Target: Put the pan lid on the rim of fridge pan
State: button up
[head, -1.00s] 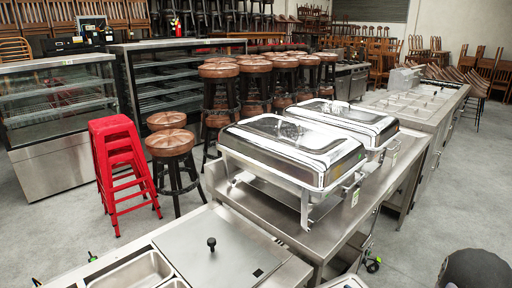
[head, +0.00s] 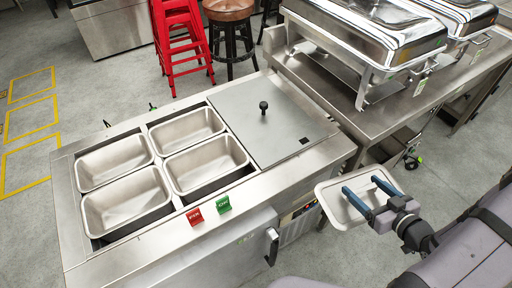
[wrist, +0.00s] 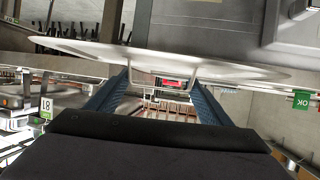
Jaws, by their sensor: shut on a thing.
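My gripper (head: 360,186) is shut on the handle of the pan lid (head: 333,206), a pale metal rectangle with rounded corners. It holds the lid in the air to the right of the fridge counter. In the wrist view the blue fingers (wrist: 160,80) close on the wire handle, and the lid (wrist: 235,70) shows nearly edge-on. The fridge counter has several open steel pans: back left (head: 115,160), front left (head: 127,203), back right (head: 187,128) and front right (head: 205,162). They look empty. I cannot tell which one the task names.
A flat steel cover with a black knob (head: 264,107) lies right of the pans. Chafing dishes (head: 370,35) stand on a steel table behind. Red stools (head: 182,45) stand beyond.

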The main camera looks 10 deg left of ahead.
jog(key=shift+n+g+y, duration=0.4)
jog(key=shift+n+y, duration=0.2)
jog(key=shift+n, duration=0.1)
jog(key=w+a+r, duration=0.4)
jog(key=r, duration=0.1)
jog(key=shift+w+p, duration=0.3)
jog(key=w+a+r, duration=0.2)
jog(key=w+a, duration=0.2)
jog(key=a, duration=0.5)
jog(key=w+a+r, duration=0.2)
jog(key=w+a, duration=0.2)
jog(key=a, duration=0.4)
jog(key=s+a+r+b, duration=0.1)
jog(key=s+a, duration=0.1)
jog(key=a, duration=1.1)
jog(key=s+a+n+g+y, duration=0.1)
jog(key=s+a, duration=0.9)
jog(key=a, duration=0.5)
notch_tip(320, 180, down, 9)
jog(key=p, duration=0.1)
jog(key=shift+w+a+f, duration=0.1)
jog(key=shift+f, duration=0.05)
